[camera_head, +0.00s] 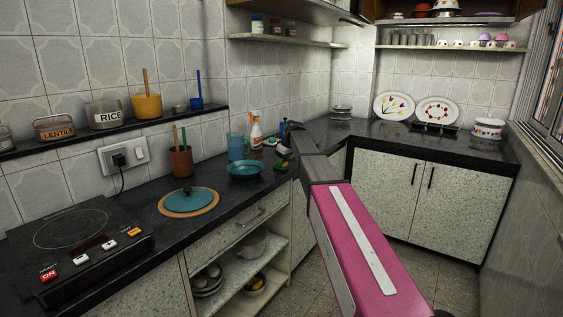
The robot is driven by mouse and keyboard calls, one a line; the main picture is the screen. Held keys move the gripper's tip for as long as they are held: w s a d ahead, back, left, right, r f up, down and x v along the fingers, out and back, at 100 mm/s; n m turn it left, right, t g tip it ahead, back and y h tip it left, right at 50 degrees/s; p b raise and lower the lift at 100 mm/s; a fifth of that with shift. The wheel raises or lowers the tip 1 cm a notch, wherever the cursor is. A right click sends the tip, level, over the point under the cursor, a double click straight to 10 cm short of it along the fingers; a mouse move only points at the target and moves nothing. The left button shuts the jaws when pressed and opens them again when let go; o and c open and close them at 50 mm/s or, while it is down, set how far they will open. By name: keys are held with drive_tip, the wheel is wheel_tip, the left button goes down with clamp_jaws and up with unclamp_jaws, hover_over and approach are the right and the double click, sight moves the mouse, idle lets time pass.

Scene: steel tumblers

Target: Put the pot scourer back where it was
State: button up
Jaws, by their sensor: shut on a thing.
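The green pot scourer (282,159) shows just below the dark end of my arm, over the counter's front edge. My gripper (285,147) is small and dark in this view, and its fingers are hard to make out. It appears shut on the scourer, whose upper part it hides. The scourer is to the right of a teal bowl (244,169). I cannot tell its exact height over the counter.
A blue tumbler (236,147) and a white spray bottle (256,134) stand behind the bowl. A teal lid (189,199) lies on the counter near the hob (75,232). Bare dark counter (225,194) lies between lid and bowl. Plates (394,106) lean at the back.

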drive_tip(key=shift+f, duration=0.1)
drive_tip(key=o, duration=1)
drive_tip(key=shift+o, duration=0.2)
drive_tip(key=v, duration=1.2)
drive_tip(key=s+d+f+m+g+h, duration=0.1)
drive_tip(key=s+f+m, duration=0.2)
drive_tip(key=s+f, duration=0.75)
drive_tip(key=s+d+f+m+h, duration=0.1)
drive_tip(key=s+d+f+m, duration=0.15)
drive_tip(key=s+f, duration=0.85)
drive_tip(key=s+d+f+m+g+h, duration=0.1)
drive_tip(key=s+f+m, duration=0.3)
drive_tip(key=s+f, duration=1.2)
drive_tip(key=shift+s+d+f+m+g+h, duration=0.3)
drive_tip(key=shift+s+d+m+g, duration=0.15)
drive_tip(key=shift+s, duration=0.3)
